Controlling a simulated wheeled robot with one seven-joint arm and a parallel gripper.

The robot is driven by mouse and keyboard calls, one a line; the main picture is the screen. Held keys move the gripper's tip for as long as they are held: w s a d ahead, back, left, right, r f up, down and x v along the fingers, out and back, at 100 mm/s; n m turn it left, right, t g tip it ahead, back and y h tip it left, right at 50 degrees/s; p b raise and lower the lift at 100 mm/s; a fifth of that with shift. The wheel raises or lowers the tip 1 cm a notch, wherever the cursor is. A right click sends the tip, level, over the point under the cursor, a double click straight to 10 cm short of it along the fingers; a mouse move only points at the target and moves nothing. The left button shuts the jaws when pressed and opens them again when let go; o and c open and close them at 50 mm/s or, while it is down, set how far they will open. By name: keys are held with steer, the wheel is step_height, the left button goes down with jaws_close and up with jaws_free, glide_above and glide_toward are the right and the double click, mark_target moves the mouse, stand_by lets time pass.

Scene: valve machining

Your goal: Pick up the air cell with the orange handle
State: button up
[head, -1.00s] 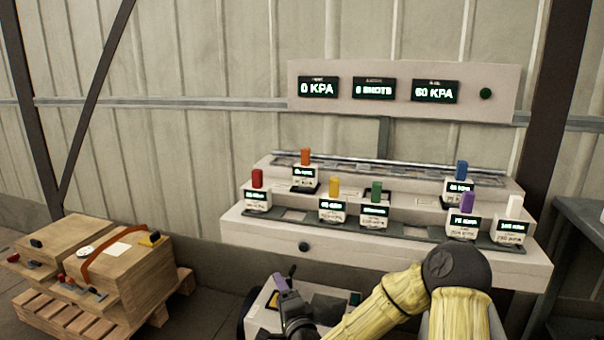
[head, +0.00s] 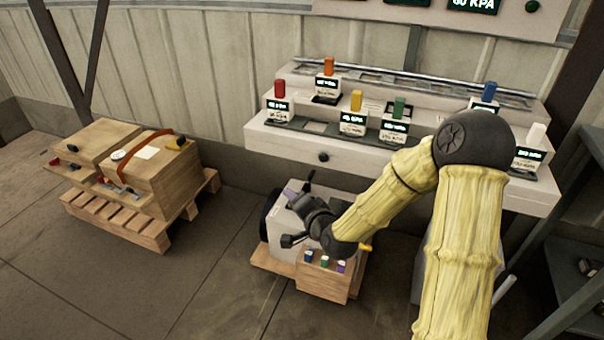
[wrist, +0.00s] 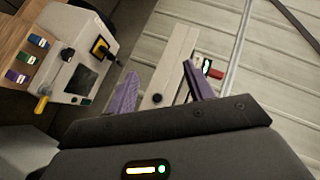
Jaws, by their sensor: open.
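The air cell with the orange handle (head: 328,67) stands upright on the upper tier of the white stepped rack, at its left part. Its body is a small white block with a dark display. It is not seen in the wrist view. My gripper (wrist: 160,68) has two purple fingers, apart with nothing held between them. In the head view my gripper is low, in front of and below the rack, well apart from the orange-handled cell. In the wrist view a red-handled cell (wrist: 214,73) shows beyond the right finger.
The white rack (head: 285,135) also holds cells with red (head: 280,89), yellow (head: 356,100), green (head: 399,106), blue (head: 489,91) and white (head: 537,133) handles. A white machine with a wooden block (head: 323,285) stands below my arm. Wooden boxes (head: 155,185) sit on a pallet at left.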

steer(key=s+d+r+n+g+h+p, duration=0.3)
steer(key=s+d+r+n+g+p, duration=0.1)
steer(key=s+r+p, duration=0.7)
steer(key=s+d+r+n+g+h+p, duration=0.2)
steer(key=s+d+r+n+g+p, duration=0.2)
steer(key=s+d+r+p, duration=0.5)
step_height(320, 180, up, 8)
steer(key=s+g+p, duration=0.2)
steer(key=p, duration=0.2)
steer(key=shift+s+d+h+p, duration=0.15)
steer(key=shift+s+h+p, duration=0.2)
steer(key=shift+s+h, duration=0.05)
steer(key=shift+f, duration=0.1)
steer(key=shift+w, duration=0.1)
steer(key=c, duration=0.3)
steer(key=shift+d, duration=0.1)
steer(key=shift+c, duration=0.3)
